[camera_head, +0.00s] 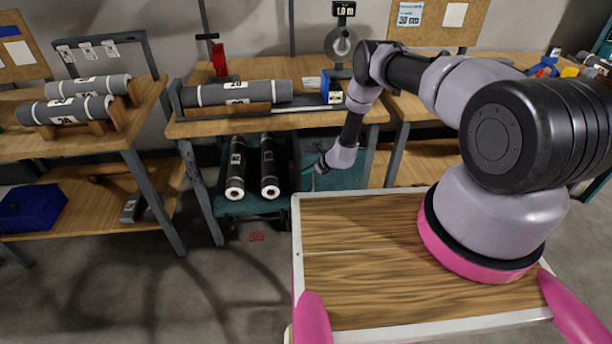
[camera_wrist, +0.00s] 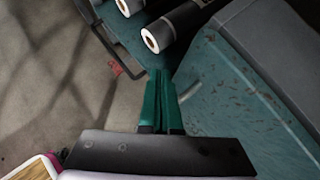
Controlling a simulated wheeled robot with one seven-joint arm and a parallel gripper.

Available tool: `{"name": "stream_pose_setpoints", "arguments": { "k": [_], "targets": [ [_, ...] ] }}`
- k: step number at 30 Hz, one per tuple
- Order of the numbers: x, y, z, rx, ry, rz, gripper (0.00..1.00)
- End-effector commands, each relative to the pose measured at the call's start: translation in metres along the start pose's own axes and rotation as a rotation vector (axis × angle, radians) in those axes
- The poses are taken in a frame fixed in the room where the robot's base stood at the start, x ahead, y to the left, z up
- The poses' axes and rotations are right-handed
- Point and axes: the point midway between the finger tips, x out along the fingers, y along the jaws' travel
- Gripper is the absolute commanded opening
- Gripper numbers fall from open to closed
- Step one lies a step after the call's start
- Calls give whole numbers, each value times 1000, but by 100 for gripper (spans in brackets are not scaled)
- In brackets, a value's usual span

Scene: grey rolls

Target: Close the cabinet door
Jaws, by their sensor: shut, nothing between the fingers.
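A worn teal metal body (camera_head: 347,176), apparently the cabinet, stands under the middle workbench. In the wrist view its scratched teal panel (camera_wrist: 232,85) fills the right side, with a grey edge above. I cannot tell which part is the door or how far open it stands. My gripper (camera_head: 314,168) is in front of the teal body, just right of the dark rolls. In the wrist view the green fingers of my gripper (camera_wrist: 160,76) are together and empty, close to the teal surface; contact is unclear.
Two dark rolls (camera_head: 236,168) (camera_head: 269,167) lie on a low teal support left of my gripper. The workbench top (camera_head: 205,127) is above, carrying a grey roll (camera_head: 236,93). A table leg (camera_head: 200,190) stands at left. Open floor (camera_head: 150,285) lies at front left.

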Motion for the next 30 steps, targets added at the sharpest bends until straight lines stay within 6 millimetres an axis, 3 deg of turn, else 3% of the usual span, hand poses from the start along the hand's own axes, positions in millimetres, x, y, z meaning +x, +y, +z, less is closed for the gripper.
{"name": "stream_pose_setpoints", "arguments": {
  "k": [2, 19, 27, 30],
  "targets": [
    [-5, -3, -3, 0, 2, 1, 0],
    [-75, 42, 9, -2, 5, 3, 0],
    [-88, 49, 11, -1, 4, 1, 0],
    [-92, 46, 21, -15, -6, 6, 0]
  ]
}}
